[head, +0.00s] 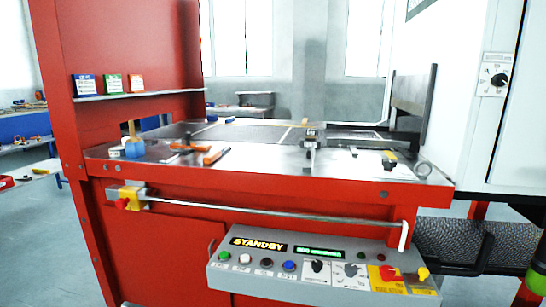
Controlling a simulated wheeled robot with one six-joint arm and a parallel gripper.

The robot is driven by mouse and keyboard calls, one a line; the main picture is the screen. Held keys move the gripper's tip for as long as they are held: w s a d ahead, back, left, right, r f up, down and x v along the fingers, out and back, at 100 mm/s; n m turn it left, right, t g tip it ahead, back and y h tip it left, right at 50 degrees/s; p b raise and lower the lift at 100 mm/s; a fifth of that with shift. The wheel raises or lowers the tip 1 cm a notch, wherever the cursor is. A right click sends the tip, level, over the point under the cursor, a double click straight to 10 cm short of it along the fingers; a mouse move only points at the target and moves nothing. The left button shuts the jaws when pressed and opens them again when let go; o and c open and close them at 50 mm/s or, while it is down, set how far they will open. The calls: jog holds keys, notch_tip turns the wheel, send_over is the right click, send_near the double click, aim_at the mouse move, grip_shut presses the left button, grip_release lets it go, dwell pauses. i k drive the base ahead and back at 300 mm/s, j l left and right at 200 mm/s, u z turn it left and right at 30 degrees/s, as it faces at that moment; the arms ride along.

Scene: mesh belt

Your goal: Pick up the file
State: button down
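Several small tools lie on the grey top of the red machine (270,163). Toward the left are a dark tool with an orange part (186,147) and an orange-handled item (214,155). On the right is a yellow-and-black item (390,157) by a pale sheet. They are too small for me to tell which one is the file. My gripper is not in view.
A control panel (322,268) with buttons and a yellow "STANDBY" display juts from the machine's front, below a metal rail (270,212). Blue blocks (134,148) and a metal clamp-like fixture (310,145) stand on the top. Open floor lies at left.

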aim_at(213, 157)
jog(key=i+j, duration=0.2)
jog(key=i, duration=0.45)
jog(key=i+j, duration=0.15)
jog(key=i, duration=0.5)
jog(key=i+j+u, duration=0.1)
jog(key=i, duration=0.55)
jog(key=j, duration=0.1)
